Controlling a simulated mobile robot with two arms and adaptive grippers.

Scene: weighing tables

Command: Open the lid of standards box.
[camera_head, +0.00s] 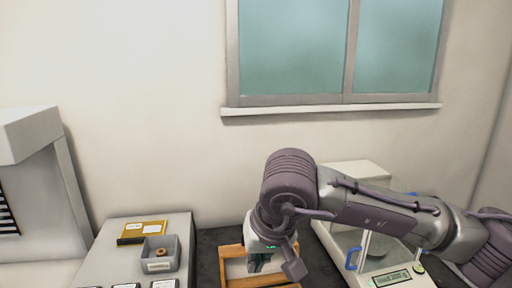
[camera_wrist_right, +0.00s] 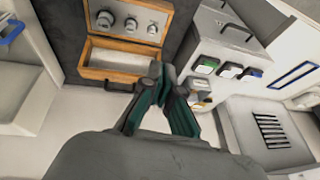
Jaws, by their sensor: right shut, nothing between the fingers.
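The standards box (camera_head: 232,281) is wooden and stands on the dark table, partly hidden behind my right gripper in the head view. In the right wrist view the box (camera_wrist_right: 170,22) is open: one half holds metal weights (camera_wrist_right: 130,24) in a grey bed. The other half, apparently the lid (camera_wrist_right: 118,60), shows a pale inside and a dark handle (camera_wrist_right: 118,87) on its edge. My right gripper (camera_head: 262,264) is over the box. In the wrist view its green fingers (camera_wrist_right: 162,74) are shut and empty, with tips beside the lid half; contact cannot be told. My left gripper is not in view.
A balance (camera_head: 390,278) with a glass case stands right of the box, under my right forearm. A grey table (camera_head: 205,222) on the left carries a grey tray (camera_head: 174,258) with a brown ring, a yellow packet (camera_head: 142,229) and dark items. The wall is behind.

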